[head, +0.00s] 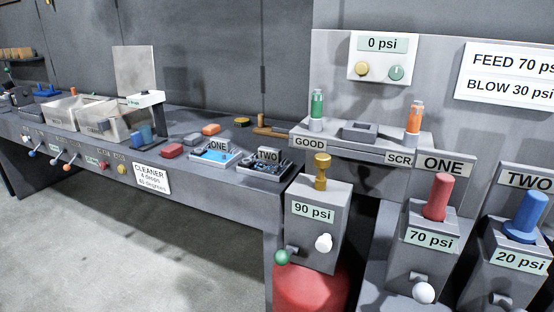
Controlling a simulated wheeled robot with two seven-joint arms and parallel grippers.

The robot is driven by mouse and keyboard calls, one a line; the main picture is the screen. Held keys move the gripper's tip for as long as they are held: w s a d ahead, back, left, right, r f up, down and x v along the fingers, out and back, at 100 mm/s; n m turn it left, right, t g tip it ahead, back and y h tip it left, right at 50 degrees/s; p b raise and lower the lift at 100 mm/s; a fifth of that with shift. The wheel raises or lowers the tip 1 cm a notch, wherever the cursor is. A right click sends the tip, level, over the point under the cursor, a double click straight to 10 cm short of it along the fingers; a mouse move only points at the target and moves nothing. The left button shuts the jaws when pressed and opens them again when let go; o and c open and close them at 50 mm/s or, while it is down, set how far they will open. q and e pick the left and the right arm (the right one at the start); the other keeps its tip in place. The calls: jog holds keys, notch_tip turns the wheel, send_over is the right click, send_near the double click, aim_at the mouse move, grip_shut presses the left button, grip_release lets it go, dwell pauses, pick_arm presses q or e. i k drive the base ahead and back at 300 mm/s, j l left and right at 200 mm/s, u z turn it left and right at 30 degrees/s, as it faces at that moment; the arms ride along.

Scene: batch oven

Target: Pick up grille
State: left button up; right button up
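Neither of my grippers shows in the head view. I cannot tell which thing is the grille. On the grey bench, a dark tray (262,174) holding small parts lies by the TWO label. A blue tray (216,157) lies to its left by the ONE label. A grey block (360,132) with a recessed top sits on the raised shelf between the GOOD and SCR labels. The small parts in the trays are too small to make out.
A grey bench (215,191) runs along the wall, with open bins (93,126) at the left. At the right stand a brass-topped post, a red knob (439,196) and a blue knob (526,216). Floor in front is clear.

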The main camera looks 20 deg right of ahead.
aim_at(268, 164)
jog(key=i+j+z, duration=0.1)
jog(key=z, duration=0.3)
jog(key=i+j+z, duration=0.15)
jog(key=z, duration=0.2)
jog(key=i+j+z, duration=0.15)
jog(key=z, duration=0.25)
